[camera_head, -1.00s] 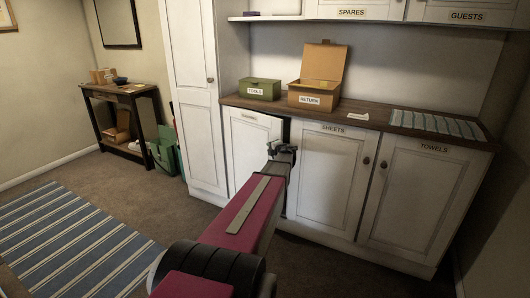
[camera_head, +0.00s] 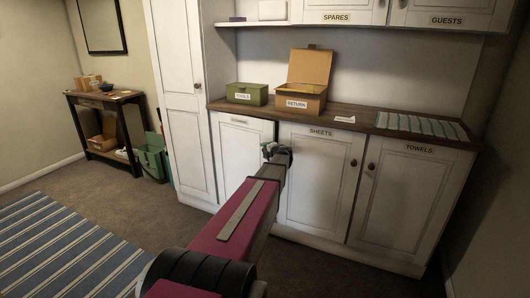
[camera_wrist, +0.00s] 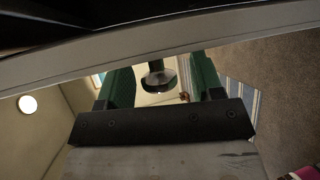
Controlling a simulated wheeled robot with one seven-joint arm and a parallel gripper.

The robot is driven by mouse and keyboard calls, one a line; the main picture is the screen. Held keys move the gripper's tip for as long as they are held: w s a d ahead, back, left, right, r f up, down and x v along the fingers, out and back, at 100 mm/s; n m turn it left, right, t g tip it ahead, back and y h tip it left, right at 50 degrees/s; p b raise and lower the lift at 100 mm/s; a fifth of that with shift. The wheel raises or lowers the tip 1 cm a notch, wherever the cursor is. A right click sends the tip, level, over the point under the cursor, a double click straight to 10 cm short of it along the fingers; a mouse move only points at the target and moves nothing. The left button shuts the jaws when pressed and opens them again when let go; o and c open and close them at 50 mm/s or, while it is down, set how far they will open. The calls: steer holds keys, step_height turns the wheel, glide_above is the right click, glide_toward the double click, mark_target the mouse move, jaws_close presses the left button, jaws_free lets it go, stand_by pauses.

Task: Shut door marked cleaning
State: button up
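The left lower cupboard door (camera_head: 235,165) is white, and its label is too small to read clearly. It stands left of the door marked SHEETS (camera_head: 315,185). Only a thin dark gap shows at its upper right edge, so it looks nearly flush; my arm hides its lower right part. My gripper (camera_head: 272,152) is at the door's right edge. In the wrist view, its two green-padded fingers (camera_wrist: 160,80) stand apart, with a dark, round, knob-like thing (camera_wrist: 158,78) showing between them. I cannot tell whether they touch it.
The door marked TOWELS (camera_head: 405,200) is at the right, shut. A green TOOLS box (camera_head: 247,94) and an open RETURN box (camera_head: 301,103) stand on the wooden counter (camera_head: 350,113). A striped rug (camera_head: 60,250) lies on the floor at left.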

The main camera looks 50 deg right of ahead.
steer(key=v, duration=1)
steer(key=shift+s+a, duration=0.2)
steer(key=shift+s, duration=0.15)
steer(key=shift+r, duration=0.1)
steer(key=shift+w, duration=0.15)
steer(key=c, duration=0.8)
steer(key=w+f+m+h, duration=0.1)
steer(key=w+a+f+m+g+h, duration=0.1)
steer(key=w, duration=0.1)
steer(key=w+m+g+h, duration=0.1)
steer(key=w, duration=0.1)
steer(key=shift+a+f+m+h, duration=0.3)
steer(key=shift+f+h, duration=0.1)
jaws_close()
steer(key=w+a+m+g+h, duration=0.4)
steer(key=a+m+g+h, duration=0.6)
steer(key=a+m+g, duration=0.15)
steer(key=shift+n+t, duration=0.35)
steer(key=d, duration=0.4)
steer(key=w+d, duration=0.1)
steer(key=d, duration=0.3)
steer(key=w+d, duration=0.1)
steer(key=d, duration=0.4)
steer(key=shift+r, duration=0.1)
